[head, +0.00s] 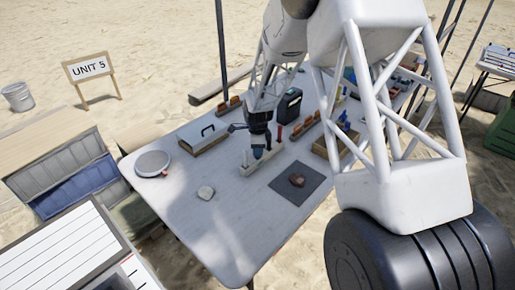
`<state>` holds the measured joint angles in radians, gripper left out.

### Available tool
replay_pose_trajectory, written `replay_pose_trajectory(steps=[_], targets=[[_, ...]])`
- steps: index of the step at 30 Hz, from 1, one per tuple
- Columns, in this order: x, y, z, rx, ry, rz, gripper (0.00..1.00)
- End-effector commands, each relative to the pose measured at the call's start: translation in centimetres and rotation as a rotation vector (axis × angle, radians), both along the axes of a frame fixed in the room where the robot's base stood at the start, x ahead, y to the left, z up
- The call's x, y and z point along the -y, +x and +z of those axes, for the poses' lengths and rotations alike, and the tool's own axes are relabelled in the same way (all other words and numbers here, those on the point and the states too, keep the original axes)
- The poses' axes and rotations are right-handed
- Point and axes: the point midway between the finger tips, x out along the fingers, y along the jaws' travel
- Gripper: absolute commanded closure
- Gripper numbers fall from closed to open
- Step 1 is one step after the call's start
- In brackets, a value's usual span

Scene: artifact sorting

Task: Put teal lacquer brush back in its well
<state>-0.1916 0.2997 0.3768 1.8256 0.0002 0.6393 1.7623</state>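My gripper (258,146) is dark and points down over a pale block (247,168) near the middle of the table. The block looks like the brush holder; its wells are too small to make out. A red upright handle (279,134) stands at the block's right end. I cannot pick out the teal lacquer brush for sure; it may be hidden at or behind my gripper. The fingers are too small and dark to show whether they are open or shut, or hold anything.
The pale table (215,240) has free room at its front. A dark device (289,105) stands behind.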

Motion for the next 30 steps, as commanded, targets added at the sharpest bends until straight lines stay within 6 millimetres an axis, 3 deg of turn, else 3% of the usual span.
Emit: replay_pose_trajectory(steps=[17,30], targets=[[0.0,0.0,1.0,0.002,0.0,0.0,0.56],[0.0,0.0,7.2,0.002,0.0,0.0,0.56]])
